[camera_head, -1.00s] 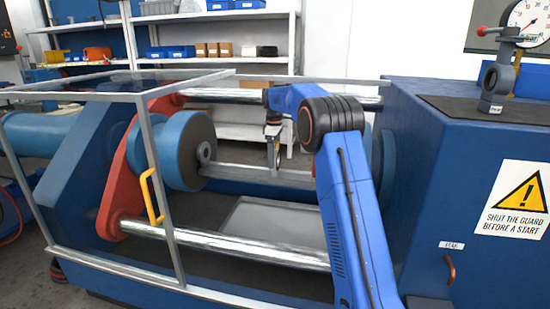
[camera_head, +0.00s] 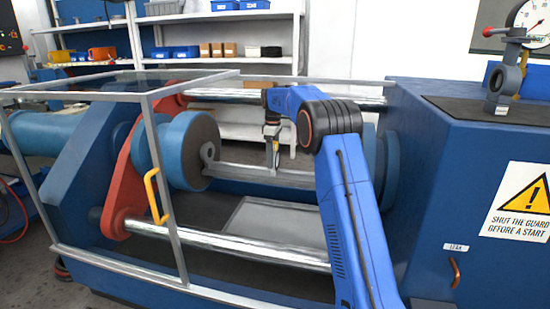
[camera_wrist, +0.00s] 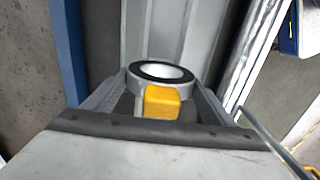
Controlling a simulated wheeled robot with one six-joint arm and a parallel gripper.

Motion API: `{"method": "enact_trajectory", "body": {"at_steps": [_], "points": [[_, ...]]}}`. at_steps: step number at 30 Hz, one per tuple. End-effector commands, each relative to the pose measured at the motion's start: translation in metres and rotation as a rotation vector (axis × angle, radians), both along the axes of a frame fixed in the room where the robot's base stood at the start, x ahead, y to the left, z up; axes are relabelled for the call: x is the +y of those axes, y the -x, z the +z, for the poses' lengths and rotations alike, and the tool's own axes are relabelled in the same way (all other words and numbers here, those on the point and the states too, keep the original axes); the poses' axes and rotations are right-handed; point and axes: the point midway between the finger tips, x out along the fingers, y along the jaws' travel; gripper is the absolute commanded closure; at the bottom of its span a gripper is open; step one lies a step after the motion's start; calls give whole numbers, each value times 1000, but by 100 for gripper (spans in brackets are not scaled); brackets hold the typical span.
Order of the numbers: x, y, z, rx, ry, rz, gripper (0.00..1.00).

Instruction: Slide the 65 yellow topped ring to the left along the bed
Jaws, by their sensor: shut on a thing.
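The yellow topped ring (camera_wrist: 135,86) shows in the wrist view as a pale ring with a dark face and a yellow block (camera_wrist: 161,102) on its near side. My gripper (camera_wrist: 160,95) has a finger on each side of it and is shut on the ring. No number is readable on it. In the camera_head view my gripper (camera_head: 272,133) points down over the grey bed (camera_head: 245,174), between the left blue disc (camera_head: 178,150) and the right one. The ring shows there only as a thin, unclear shape below the fingers.
A grey hub (camera_head: 209,153) sticks out of the left disc, left of my gripper. A steel bar (camera_head: 235,246) runs in front. A framed guard with a yellow handle (camera_head: 155,196) stands at the left. The blue cabinet (camera_head: 440,170) closes the right side.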

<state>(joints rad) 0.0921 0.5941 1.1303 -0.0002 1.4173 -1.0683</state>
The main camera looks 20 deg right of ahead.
Motion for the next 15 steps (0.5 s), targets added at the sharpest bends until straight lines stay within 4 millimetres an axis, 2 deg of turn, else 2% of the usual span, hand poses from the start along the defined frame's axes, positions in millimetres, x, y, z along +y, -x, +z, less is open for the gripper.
{"method": "enact_trajectory", "body": {"at_steps": [15], "points": [[12, -8, 1, -1, 0, 1, 62]]}}
